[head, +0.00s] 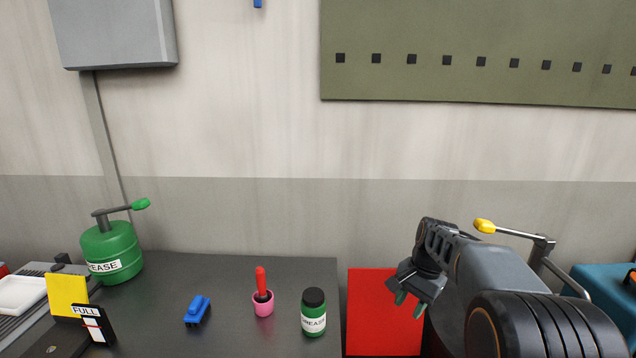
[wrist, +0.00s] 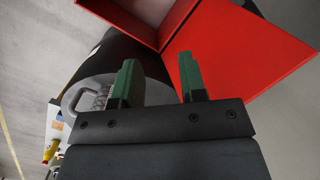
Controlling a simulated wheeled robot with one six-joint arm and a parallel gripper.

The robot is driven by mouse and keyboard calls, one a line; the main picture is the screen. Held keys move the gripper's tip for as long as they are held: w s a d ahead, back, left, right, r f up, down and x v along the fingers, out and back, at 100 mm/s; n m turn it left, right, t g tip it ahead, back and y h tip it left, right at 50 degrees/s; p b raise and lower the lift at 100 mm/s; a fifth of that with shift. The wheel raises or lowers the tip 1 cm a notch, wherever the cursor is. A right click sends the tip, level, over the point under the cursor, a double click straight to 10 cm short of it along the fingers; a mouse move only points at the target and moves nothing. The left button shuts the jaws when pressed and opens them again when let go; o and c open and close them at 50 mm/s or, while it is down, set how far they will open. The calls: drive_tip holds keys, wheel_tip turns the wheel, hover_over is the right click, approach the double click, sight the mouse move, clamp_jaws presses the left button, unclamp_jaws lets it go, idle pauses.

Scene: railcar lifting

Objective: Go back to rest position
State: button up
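My gripper (head: 409,303) is at the right of the head view, in front of a red panel (head: 372,315). In the wrist view its two green fingers (wrist: 158,82) stand apart with nothing between them. The red thing (wrist: 230,65) shows beyond the fingers in the wrist view, where it looks like an open box or lid. I cannot tell whether my gripper touches it, but a gap seems to show.
On the dark bench stand a green grease can (head: 108,255), a blue toy-like block (head: 197,311), a pink cup (head: 263,305) with a red-handled tool, and a green jar (head: 314,318). A teal box (head: 600,290) is at the right.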

drive_tip(key=s+a+n+t+h, duration=0.1)
drive_tip(key=s+n, duration=0.3)
drive_tip(key=s, duration=0.5)
drive_tip(key=s+a+r+n+t+h, duration=0.1)
drive_tip(key=s+a+n+t, duration=0.3)
drive_tip(key=s, duration=0.5)
drive_tip(key=shift+n, duration=0.7)
drive_tip(key=shift+r, duration=0.1)
